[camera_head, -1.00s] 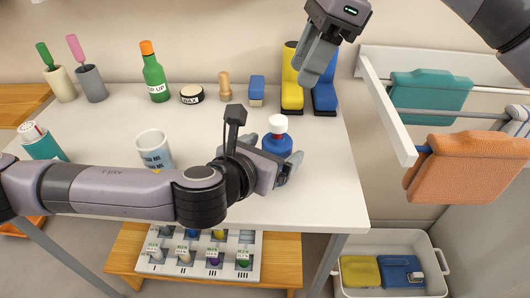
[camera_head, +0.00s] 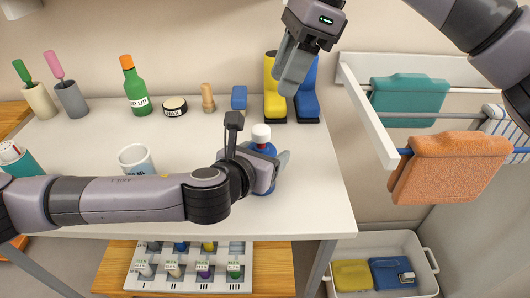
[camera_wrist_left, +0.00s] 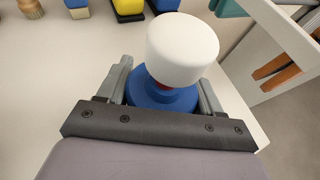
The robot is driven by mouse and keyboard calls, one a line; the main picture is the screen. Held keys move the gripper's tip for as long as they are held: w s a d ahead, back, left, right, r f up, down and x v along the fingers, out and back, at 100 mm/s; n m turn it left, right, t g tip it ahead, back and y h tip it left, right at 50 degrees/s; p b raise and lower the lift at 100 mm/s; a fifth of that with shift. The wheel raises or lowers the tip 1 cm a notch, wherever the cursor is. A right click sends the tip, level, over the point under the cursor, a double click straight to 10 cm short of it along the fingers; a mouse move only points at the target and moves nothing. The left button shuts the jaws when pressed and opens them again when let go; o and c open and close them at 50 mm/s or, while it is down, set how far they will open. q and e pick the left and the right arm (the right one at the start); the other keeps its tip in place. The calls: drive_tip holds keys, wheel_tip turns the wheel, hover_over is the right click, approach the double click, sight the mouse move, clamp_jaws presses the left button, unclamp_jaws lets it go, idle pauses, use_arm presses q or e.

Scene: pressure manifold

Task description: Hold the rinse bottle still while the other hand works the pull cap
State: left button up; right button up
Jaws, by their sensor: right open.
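The rinse bottle (camera_head: 265,150) is blue with a white pull cap (camera_head: 261,132) and stands upright near the front right of the white table. In the left wrist view the white cap (camera_wrist_left: 181,50) fills the upper middle, with a little red under it and the blue body (camera_wrist_left: 160,94) below. My left gripper (camera_head: 278,166) is low at the bottle, one finger on each side, and looks shut on its body. The fingers also show in the wrist view (camera_wrist_left: 163,92). My right gripper (camera_head: 291,84) is open and empty, above and behind the bottle, clear of the cap.
A mug (camera_head: 136,160) stands behind my left forearm. A green bottle (camera_head: 135,88), a wax tin (camera_head: 174,106) and yellow and blue boots (camera_head: 272,92) stand toward the back. A rack with an orange cloth (camera_head: 450,166) is at the right.

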drive_tip(key=c, duration=0.5)
drive_tip(key=shift+a+r, duration=0.1)
drive_tip(key=shift+r, duration=0.05)
clamp_jaws()
drive_tip(key=s+a+r+n+t+h, duration=0.4)
drive_tip(key=r+n, duration=0.2)
drive_tip(key=n, duration=1)
drive_tip(key=shift+r, duration=0.2)
